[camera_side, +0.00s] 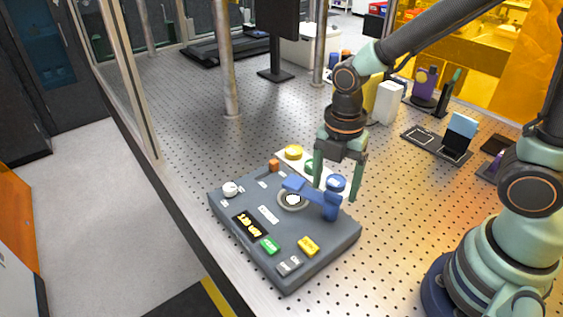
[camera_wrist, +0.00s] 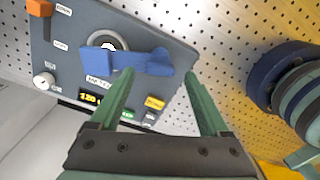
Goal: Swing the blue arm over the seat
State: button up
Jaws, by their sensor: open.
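The blue arm (camera_side: 312,194) is mounted at an upright blue pivot on the grey instrument and reaches left toward the round seat (camera_side: 281,203). In the wrist view the blue arm (camera_wrist: 128,60) has a wide flat end overlapping the near edge of the seat (camera_wrist: 107,40); the white centre still partly shows. My gripper (camera_side: 336,192) is open and empty, pointing down near the pivot end of the blue arm. In the wrist view my gripper (camera_wrist: 160,71) has its fingers apart, with the pivot end just beyond and between the tips. Contact cannot be told.
The grey instrument (camera_side: 235,209) carries a white knob (camera_side: 230,189), an orange block (camera_side: 273,165), a lit display (camera_side: 250,226), a green button (camera_side: 270,246) and a yellow button (camera_side: 308,246). Yellow (camera_side: 293,152), green and blue round pieces stand on a pale strip behind.

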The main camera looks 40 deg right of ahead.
notch_tip(320, 180, up, 10)
jog(key=shift+r, duration=0.2)
dwell(0.3)
jog(key=d+r+m+t, duration=0.1)
jog(key=d+m+t, duration=0.1)
jog(key=m, duration=0.9)
jog(key=s+d+r+m+t, duration=0.1)
jog(key=d+m, duration=0.4)
jog(key=m, duration=0.6)
jog(key=r+t, duration=0.1)
jog(key=t, duration=0.1)
jog(key=shift+d+r+t, duration=0.25)
jog(key=shift+d+t, duration=0.05)
